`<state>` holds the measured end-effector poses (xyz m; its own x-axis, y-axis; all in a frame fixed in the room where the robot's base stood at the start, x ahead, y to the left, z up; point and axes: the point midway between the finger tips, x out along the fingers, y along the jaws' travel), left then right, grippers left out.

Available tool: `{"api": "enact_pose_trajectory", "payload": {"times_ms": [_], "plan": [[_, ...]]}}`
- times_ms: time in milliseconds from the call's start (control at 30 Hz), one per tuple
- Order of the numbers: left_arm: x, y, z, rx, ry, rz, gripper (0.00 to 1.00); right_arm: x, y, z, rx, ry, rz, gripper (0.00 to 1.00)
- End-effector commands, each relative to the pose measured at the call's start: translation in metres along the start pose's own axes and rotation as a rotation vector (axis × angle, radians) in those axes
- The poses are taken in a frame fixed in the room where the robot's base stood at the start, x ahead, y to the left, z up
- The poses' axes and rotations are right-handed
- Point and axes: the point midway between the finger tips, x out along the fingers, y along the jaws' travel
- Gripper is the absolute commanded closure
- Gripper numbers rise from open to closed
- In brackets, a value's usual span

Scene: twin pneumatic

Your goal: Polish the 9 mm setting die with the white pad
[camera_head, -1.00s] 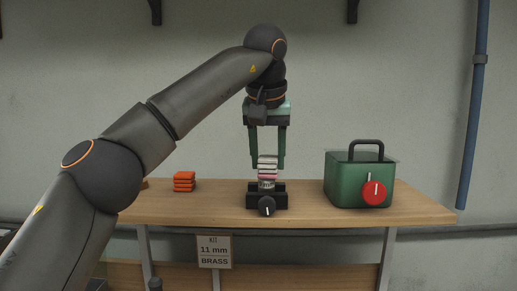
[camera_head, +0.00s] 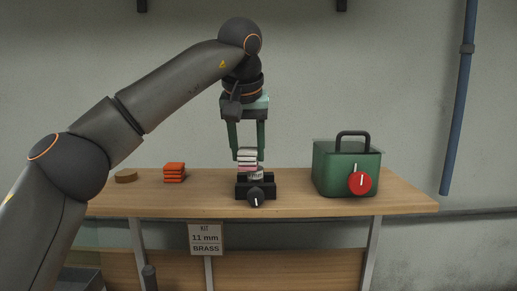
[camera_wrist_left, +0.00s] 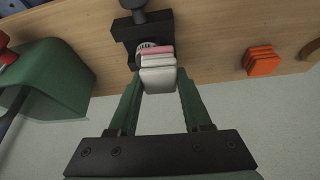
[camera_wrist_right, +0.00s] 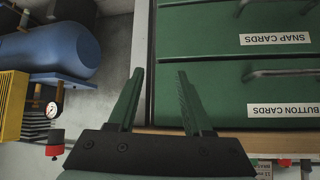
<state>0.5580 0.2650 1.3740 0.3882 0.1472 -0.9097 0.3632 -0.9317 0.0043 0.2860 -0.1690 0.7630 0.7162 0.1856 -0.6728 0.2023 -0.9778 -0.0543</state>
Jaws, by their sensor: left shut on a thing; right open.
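My left gripper (camera_head: 247,152) points down and is shut on the white pad (camera_head: 247,161), a small block with white and pink layers. In the left wrist view the pad (camera_wrist_left: 158,77) sits between the two green fingertips. The pad is right at the top of a silvery ribbed die (camera_head: 256,174), set a little to its left. I cannot tell whether they touch. The die stands in a black holder (camera_head: 243,191) with a dark knob; its size marking is not readable. My right gripper (camera_wrist_right: 155,85) is open and empty, facing green drawers (camera_wrist_right: 235,75).
A stack of orange pads (camera_head: 174,173) and a round wooden piece (camera_head: 126,176) lie left on the bench (camera_head: 300,205). A green box (camera_head: 333,165) with red dial stands right. A sign (camera_head: 205,239) reads "KIT 11 mm BRASS". A blue tank (camera_wrist_right: 50,50) shows in the right wrist view.

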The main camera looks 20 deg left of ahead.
Motion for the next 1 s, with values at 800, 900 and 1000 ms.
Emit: {"api": "enact_pose_trajectory", "payload": {"times_ms": [800,900,1000], "plan": [[-0.033,-0.004,-0.016,-0.001,-0.007,-0.009,0.96,-0.01,-0.001,-0.011,0.0,0.0,0.0,0.5],[-0.043,-0.003,-0.02,-0.001,-0.006,-0.008,0.96,-0.01,-0.001,-0.011,0.0,0.0,0.0,0.5],[-0.049,-0.004,-0.022,0.0,-0.006,-0.007,0.96,-0.01,-0.001,-0.01,0.0,0.0,0.0,0.5]]}}
